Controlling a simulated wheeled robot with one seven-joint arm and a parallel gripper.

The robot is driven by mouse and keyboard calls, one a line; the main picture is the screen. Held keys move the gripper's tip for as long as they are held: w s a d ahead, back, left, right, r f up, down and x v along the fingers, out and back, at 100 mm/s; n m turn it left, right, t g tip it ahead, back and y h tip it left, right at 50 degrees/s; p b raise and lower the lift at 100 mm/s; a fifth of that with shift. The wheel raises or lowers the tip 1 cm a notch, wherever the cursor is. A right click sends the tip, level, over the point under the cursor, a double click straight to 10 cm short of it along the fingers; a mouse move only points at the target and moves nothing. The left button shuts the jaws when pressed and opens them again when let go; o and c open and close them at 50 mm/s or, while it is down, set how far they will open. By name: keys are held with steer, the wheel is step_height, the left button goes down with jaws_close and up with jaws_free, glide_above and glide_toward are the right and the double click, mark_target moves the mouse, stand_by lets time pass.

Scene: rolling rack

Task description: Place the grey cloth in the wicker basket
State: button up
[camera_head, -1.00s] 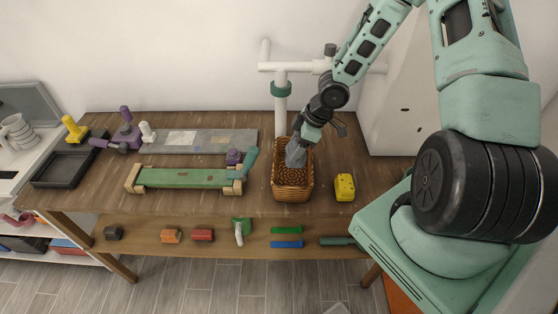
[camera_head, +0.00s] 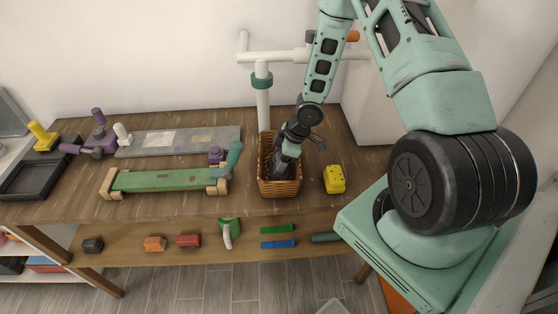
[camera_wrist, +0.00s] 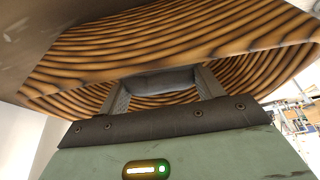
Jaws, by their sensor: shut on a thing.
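The wicker basket (camera_head: 280,188) stands on the wooden table, right of the green-topped bench. In the head view my gripper (camera_head: 281,165) points down into the basket's opening. The wrist view shows the basket's woven inner wall (camera_wrist: 230,35) around my gripper (camera_wrist: 163,88). My gripper is shut on the grey cloth (camera_wrist: 158,82), which is bunched between the two fingers inside the basket. In the head view the cloth is mostly hidden by the gripper and the basket wall. Whether the cloth touches the basket floor cannot be told.
A yellow block (camera_head: 334,179) stands close right of the basket. The green-topped bench (camera_head: 165,180) and a grey board (camera_head: 180,140) lie to the left. A white stand (camera_head: 263,105) rises behind the basket. A lower shelf (camera_head: 135,236) holds several small coloured things.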

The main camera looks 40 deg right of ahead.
steer(key=shift+f, duration=0.1)
steer(key=o, duration=1)
steer(key=shift+o, duration=0.2)
